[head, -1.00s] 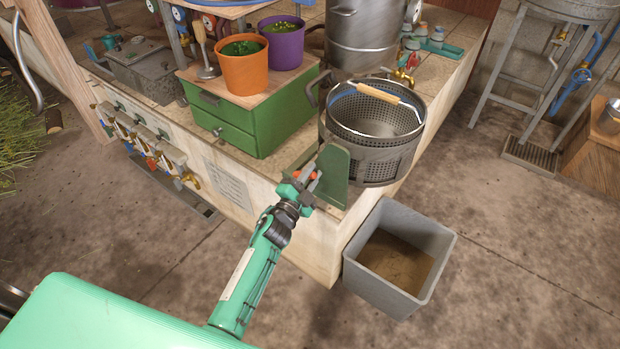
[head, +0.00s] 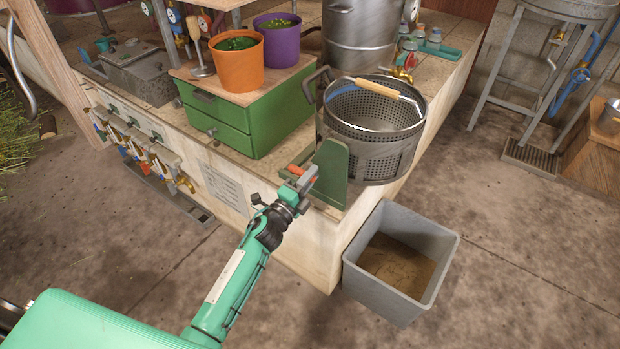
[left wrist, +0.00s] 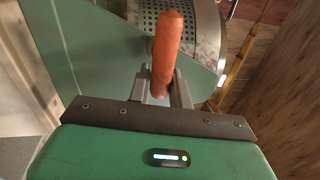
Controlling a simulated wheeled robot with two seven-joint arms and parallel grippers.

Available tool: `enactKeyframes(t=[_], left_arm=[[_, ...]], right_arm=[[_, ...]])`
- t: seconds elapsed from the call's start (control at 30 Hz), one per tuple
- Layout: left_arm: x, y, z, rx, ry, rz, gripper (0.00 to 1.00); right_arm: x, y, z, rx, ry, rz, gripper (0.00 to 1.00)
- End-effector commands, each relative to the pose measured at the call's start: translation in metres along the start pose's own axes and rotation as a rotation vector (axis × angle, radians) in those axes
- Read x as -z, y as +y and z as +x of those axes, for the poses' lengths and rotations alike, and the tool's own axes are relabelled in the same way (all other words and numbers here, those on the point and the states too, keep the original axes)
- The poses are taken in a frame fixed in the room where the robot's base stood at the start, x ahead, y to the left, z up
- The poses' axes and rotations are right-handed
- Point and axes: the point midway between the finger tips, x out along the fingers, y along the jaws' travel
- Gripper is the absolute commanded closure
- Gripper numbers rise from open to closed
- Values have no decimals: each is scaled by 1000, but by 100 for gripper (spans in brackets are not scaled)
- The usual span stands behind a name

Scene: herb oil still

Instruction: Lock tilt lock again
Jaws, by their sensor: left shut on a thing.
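A perforated metal basket (head: 372,125) with a wooden-gripped bail (head: 392,91) sits upright at the counter's corner, beside a green upright bracket (head: 331,168). An orange-red lock handle (head: 294,170) shows at the bracket's near side. My left gripper (head: 300,186) is at this handle. In the left wrist view the orange-red handle (left wrist: 167,48) stands between the fingers (left wrist: 160,92), which are shut on it. The green plate (left wrist: 95,50) and part of the basket (left wrist: 195,25) show behind it. The lock's inner part is hidden. My right gripper is not in view.
A grey bin (head: 395,265) with brown contents stands on the floor below the basket. A green drawer box (head: 245,120) with an orange pot (head: 236,68) and a purple pot (head: 279,42) stands left of the basket. The floor at front right is clear.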

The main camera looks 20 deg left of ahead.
Motion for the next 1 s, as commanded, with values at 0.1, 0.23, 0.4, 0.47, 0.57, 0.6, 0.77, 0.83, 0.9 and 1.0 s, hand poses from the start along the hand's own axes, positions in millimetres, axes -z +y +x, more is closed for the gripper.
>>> enactKeyframes(t=[0.1, 0.23, 0.4, 0.47, 0.57, 0.6, 0.77, 0.83, 0.9, 1.0], left_arm=[[1, 4, -2, -6, 2, 10, 100], [1, 4, -2, -7, 3, 11, 100], [1, 5, -2, -8, 2, 10, 100], [1, 5, -2, -8, 2, 10, 72], [1, 4, -2, -7, 2, 10, 61], [1, 4, -2, -6, 2, 9, 61], [0, 2, -1, -4, 2, 9, 61], [0, 2, -2, -4, 2, 8, 61], [0, 2, -6, -4, 1, 8, 61], [0, 3, -18, -5, 1, 8, 61]], right_arm=[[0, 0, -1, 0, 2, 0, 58], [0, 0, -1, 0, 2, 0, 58], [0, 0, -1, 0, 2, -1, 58], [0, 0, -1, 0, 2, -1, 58], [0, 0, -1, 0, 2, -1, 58], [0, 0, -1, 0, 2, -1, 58], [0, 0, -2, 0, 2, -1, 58], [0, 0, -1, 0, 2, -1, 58], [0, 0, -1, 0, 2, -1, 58], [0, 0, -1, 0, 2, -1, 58]])
